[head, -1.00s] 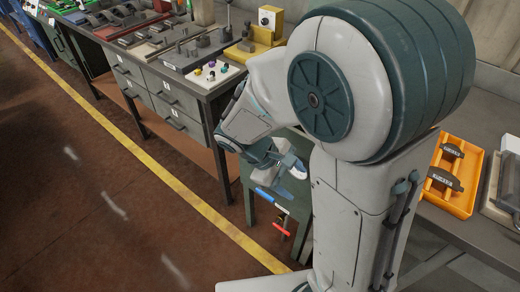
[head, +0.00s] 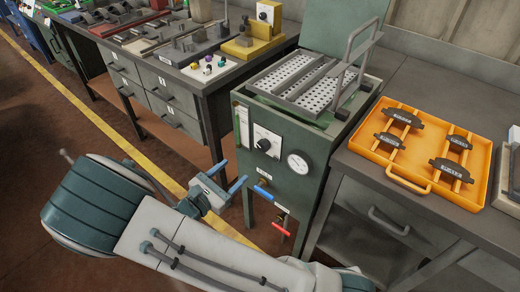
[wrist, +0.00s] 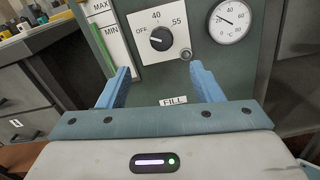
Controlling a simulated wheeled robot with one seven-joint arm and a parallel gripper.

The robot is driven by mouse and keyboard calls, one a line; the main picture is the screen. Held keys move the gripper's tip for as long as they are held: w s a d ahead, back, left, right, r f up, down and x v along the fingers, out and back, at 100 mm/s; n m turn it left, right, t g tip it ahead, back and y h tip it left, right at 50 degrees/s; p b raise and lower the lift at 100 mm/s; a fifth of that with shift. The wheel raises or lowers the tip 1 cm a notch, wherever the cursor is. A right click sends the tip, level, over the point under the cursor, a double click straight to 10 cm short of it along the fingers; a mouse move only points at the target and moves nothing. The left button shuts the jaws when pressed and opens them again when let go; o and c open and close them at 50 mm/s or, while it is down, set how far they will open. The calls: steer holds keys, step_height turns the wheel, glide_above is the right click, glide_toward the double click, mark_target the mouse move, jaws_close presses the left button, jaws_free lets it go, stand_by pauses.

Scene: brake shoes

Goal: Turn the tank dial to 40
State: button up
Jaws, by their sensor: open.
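The tank (head: 285,185) is a green cabinet. Its dial (head: 264,144) is a black knob on a white plate on the front. In the wrist view the dial (wrist: 161,39) has OFF at left, 40 at top and 55 at right. A pale mark on the knob appears to point up-left, towards OFF; it is small. My gripper (head: 233,172) is open and empty in front of the tank, below and left of the dial. In the wrist view the gripper's (wrist: 160,72) blue fingers point at the panel, with the dial beyond and between them, not touched.
A round gauge (head: 298,162) sits right of the dial. Blue (head: 263,193) and red (head: 280,228) valve handles stick out below. A perforated basket (head: 300,84) tops the tank. An orange tray (head: 385,148) of brake shoes is on the right bench. A FILL label (wrist: 173,101) shows.

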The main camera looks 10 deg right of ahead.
mark_target(261, 148)
steer(key=x, duration=1.3)
steer(key=shift+d, duration=0.15)
steer(key=c, duration=1)
